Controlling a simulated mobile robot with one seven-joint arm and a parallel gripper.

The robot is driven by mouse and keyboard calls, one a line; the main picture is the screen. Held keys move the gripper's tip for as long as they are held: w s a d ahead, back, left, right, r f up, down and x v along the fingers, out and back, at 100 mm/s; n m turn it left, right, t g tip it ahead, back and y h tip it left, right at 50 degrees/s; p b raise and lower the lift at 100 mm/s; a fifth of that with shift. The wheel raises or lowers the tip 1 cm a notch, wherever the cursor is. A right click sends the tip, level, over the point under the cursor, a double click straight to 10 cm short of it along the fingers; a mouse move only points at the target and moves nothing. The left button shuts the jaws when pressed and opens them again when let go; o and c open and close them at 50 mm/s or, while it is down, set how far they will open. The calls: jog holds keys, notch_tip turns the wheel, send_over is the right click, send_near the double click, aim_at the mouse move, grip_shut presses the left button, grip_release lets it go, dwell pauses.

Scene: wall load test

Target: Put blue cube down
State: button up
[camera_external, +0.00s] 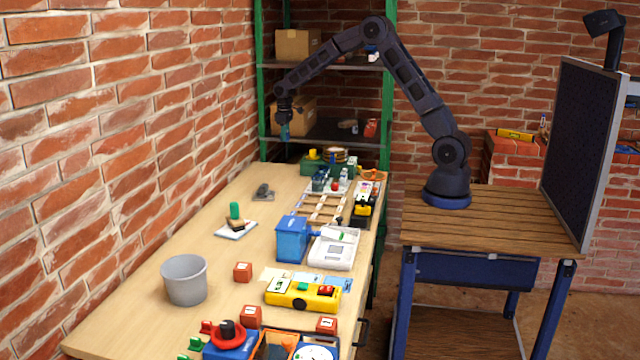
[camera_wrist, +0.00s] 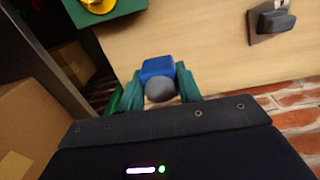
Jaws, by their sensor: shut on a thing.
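My gripper (camera_external: 285,122) hangs high above the far end of the wooden table, in front of the shelf in the external view. It points down and is shut on the blue cube (camera_external: 285,134), which is small and partly hidden there. In the wrist view the blue cube (camera_wrist: 157,67) sits between the green fingers of my gripper (camera_wrist: 159,74). A grey rounded shape covers the near part of the cube. The wooden tabletop (camera_wrist: 215,45) lies below and beyond it, apart from the cube.
A dark grey object (camera_external: 263,192) lies on the table's far left, also in the wrist view (camera_wrist: 276,22). A green item with yellow (camera_external: 327,162) stands at the back. The metal shelf (camera_external: 325,131) with boxes is behind. Bare tabletop (camera_external: 190,235) lies along the left.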

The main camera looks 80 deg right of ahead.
aim_at(286, 176)
notch_tip(286, 176, down, 17)
dwell(0.6)
jog(key=shift+f, duration=0.1)
jog(key=o, duration=1)
